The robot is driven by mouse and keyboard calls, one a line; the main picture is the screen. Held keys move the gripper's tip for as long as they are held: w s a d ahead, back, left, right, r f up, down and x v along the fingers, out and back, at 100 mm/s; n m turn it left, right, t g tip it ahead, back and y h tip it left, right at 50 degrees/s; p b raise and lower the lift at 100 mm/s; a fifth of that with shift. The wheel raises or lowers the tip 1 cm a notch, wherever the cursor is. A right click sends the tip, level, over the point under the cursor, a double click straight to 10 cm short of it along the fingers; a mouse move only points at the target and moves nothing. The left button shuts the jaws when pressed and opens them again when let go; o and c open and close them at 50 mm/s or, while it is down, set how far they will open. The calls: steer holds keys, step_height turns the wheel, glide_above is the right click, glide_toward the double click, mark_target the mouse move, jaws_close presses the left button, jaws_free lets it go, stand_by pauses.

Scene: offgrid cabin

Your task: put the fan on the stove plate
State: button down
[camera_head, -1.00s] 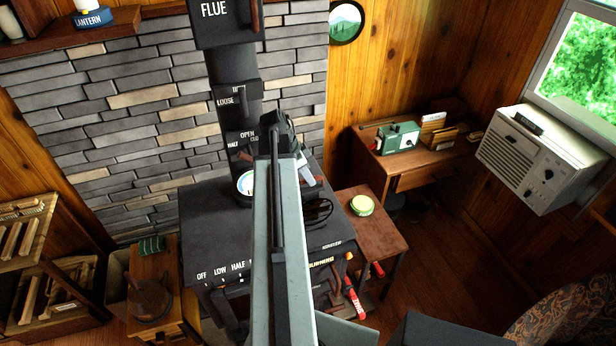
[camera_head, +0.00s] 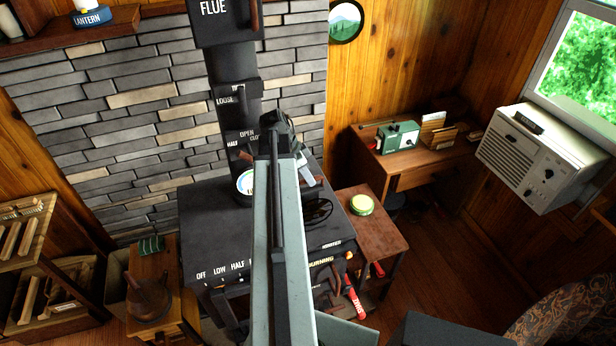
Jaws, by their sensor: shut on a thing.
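The black stove's flat top plate (camera_head: 212,222) is in the middle of the view, in front of the stone wall. The dark fan (camera_head: 318,211), with a round cage, shows just right of my arm, over the right part of the plate. My gripper (camera_head: 309,180) shows only in part, as a pale piece beside the arm. It is shut on the fan. My arm hides the grip and part of the fan. I cannot tell whether the fan touches the plate.
A round dial (camera_head: 245,183) stands at the back of the stove by the flue pipe (camera_head: 234,110). A side table (camera_head: 376,236) with a green-rimmed tin (camera_head: 361,205) stands close on the right. A wooden stand (camera_head: 170,300) is at the left front.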

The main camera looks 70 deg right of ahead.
stand_by(0.3)
steer(key=c, duration=0.7)
jaws_free()
steer(key=shift+f, duration=0.1)
steer(key=p+v, duration=0.6)
steer(key=v, duration=0.1)
steer(key=shift+s, duration=0.1)
stand_by(0.5)
